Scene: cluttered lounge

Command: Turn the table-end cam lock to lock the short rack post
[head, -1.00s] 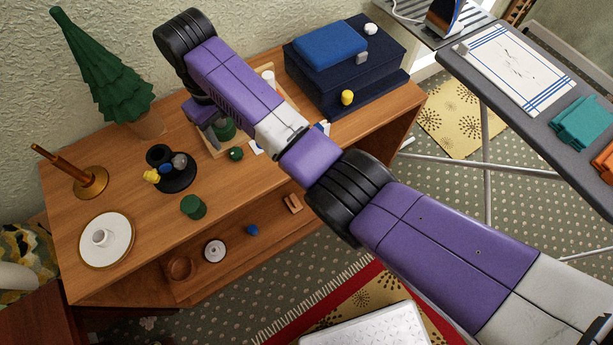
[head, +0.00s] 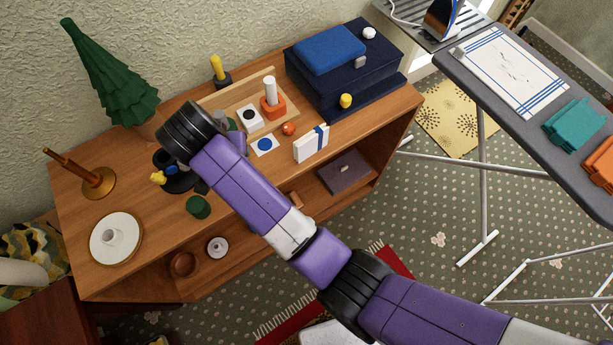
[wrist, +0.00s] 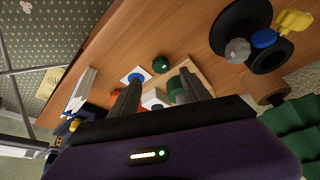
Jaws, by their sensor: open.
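A black round fixture (head: 183,183) with a yellow lever-like piece (head: 157,178) stands on the left part of the wooden table. In the wrist view the fixture (wrist: 240,25) is at the upper right, with grey, blue and yellow knobs and a black cylinder; I cannot tell which part is the cam lock. A wooden rack (head: 238,92) holds an orange block with a white post (head: 269,90) and a white block (head: 248,118). My gripper (wrist: 158,92) is open and empty, fingers pointing toward the rack area, left of the fixture. My arm hides its fingers in the head view.
A white box (head: 311,144) and dark blue case (head: 345,75) are to the right.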

